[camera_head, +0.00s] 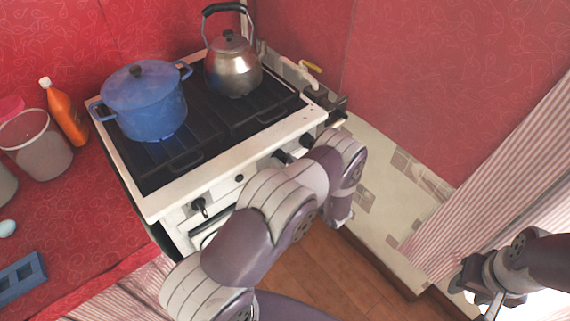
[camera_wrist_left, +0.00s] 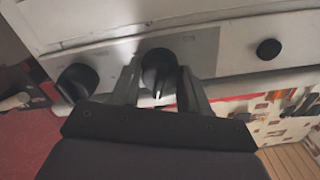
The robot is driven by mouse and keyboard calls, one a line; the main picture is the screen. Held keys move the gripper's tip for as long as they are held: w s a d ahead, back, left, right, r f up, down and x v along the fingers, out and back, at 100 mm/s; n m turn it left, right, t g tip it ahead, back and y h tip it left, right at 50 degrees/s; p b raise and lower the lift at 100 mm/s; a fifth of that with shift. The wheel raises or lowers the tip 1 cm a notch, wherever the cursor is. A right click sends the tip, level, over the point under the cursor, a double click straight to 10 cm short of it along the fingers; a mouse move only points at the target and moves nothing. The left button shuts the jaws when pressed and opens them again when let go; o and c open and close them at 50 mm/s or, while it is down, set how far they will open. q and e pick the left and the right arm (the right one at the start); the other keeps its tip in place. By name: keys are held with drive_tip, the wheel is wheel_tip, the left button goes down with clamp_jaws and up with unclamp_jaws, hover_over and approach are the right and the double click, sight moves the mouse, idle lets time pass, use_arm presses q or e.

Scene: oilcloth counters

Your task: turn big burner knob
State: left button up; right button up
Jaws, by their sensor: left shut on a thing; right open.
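In the left wrist view, a black round knob (camera_wrist_left: 158,68) with a pale pointer mark sits on the stove's grey front panel. My left gripper (camera_wrist_left: 161,80) has one finger on each side of this knob and is shut on it. In the head view my left arm reaches across the stove front, and its gripper and the held knob are hidden behind the arm. Other knobs show on the front of the stove (camera_head: 176,200), such as a black knob (camera_head: 200,207) at its left end. My right gripper (camera_head: 487,302) is open and empty at the lower right.
A blue lidded pot (camera_head: 145,105) and a metal kettle (camera_head: 233,72) stand on the stove top. In the wrist view, another black knob (camera_wrist_left: 75,82) and a small round button (camera_wrist_left: 268,48) flank the held knob. An orange bottle (camera_head: 63,112) stands on the red counter (camera_head: 85,205).

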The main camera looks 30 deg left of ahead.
use_arm(q)
drive_tip(key=shift+m+b, duration=0.35)
drive_tip(key=shift+m, duration=1.95)
drive_tip(key=o, duration=1.1)
drive_tip(key=shift+c, duration=0.2)
